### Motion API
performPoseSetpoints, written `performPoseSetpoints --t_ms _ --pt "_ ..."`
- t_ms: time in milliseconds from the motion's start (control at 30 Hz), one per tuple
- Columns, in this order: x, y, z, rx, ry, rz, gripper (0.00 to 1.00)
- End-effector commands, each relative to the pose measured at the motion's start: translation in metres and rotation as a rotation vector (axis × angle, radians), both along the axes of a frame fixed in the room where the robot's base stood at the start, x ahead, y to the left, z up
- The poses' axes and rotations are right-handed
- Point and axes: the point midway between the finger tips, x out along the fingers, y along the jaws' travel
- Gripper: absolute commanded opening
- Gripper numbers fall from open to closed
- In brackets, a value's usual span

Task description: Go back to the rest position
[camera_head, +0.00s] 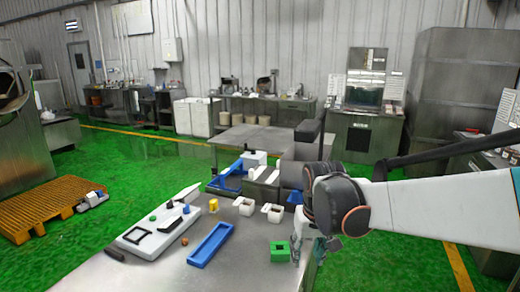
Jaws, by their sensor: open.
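My arm reaches in from the right side of the head view. Its dark wrist joint hangs over the right part of the metal table (150,272). My gripper (297,258) points down near the table's right edge, just right of a green square block with an opening (280,251). The gripper is small here and partly hidden by my wrist; it is open, and I see nothing held in it. I cannot tell whether it touches the green block.
A blue tray (211,244), a white tray (150,240) and several small parts lie on the table. White cups (245,206) stand behind. A second table with a blue fixture (228,178) is beyond. A yellow pallet (45,204) lies left. Green floor is open between.

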Motion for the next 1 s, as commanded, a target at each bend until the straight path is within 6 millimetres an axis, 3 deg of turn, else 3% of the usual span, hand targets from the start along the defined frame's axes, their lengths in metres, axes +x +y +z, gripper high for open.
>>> performPoseSetpoints --t_ms 200,400,800,1000 --pt "-0.049 -0.024 0.031 0.011 -0.099 -0.024 0.40" --pt "-0.093 -0.043 0.047 0.016 -0.190 -0.044 0.40" --pt "-0.173 -0.071 0.045 0.016 -0.368 -0.083 0.40" --pt "-0.192 -0.077 0.039 0.014 -0.421 -0.092 0.40"
